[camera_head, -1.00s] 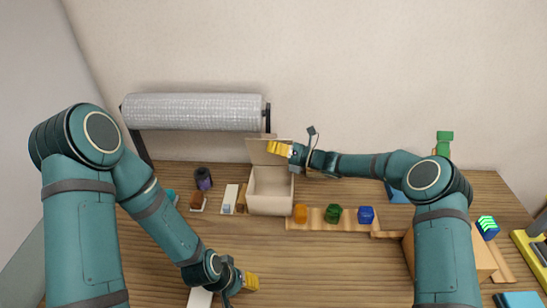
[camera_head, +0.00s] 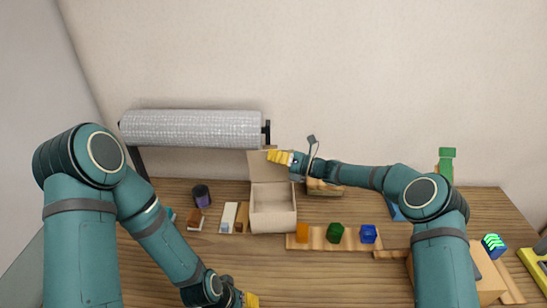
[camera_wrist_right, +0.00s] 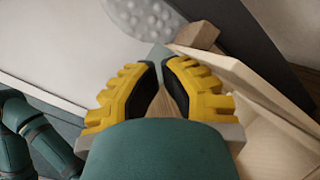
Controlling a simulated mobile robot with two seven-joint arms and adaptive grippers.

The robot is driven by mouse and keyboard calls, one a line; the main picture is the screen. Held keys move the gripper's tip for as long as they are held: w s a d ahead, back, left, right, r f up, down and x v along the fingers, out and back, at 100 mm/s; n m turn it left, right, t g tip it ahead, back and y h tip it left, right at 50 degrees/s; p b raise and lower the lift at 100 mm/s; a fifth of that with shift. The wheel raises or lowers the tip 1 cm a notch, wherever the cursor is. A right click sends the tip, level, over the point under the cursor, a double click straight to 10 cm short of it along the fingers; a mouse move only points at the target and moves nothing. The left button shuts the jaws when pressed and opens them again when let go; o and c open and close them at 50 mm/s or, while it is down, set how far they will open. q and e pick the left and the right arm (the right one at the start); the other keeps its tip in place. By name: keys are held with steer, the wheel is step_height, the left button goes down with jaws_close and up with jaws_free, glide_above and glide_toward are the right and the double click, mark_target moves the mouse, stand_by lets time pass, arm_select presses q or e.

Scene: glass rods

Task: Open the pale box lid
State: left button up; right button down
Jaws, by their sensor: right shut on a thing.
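The pale box (camera_head: 273,217) stands on the table with its inside exposed. Its lid (camera_head: 261,172) stands raised at the back of the box, against the wall side. My right gripper (camera_head: 274,156) is at the upper part of the lid, its yellow fingers closed on it. In the right wrist view the yellow fingers (camera_wrist_right: 160,70) are nearly together, with pale box panels (camera_wrist_right: 245,82) to their right. The exact contact is hard to see. My left gripper (camera_head: 250,299) is at the bottom edge, partly cut off; its opening cannot be made out.
A grey roll (camera_head: 190,128) on a dark stand is behind and left of the box. Orange (camera_head: 302,232), green (camera_head: 335,232) and blue (camera_head: 368,233) blocks sit on a wooden strip to the right. A dark jar (camera_head: 201,196) stands left. The front middle table is clear.

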steer(key=shift+d, duration=0.1)
steer(key=v, duration=1.1)
steer(key=shift+s+d, duration=0.25)
steer(key=shift+d, duration=0.1)
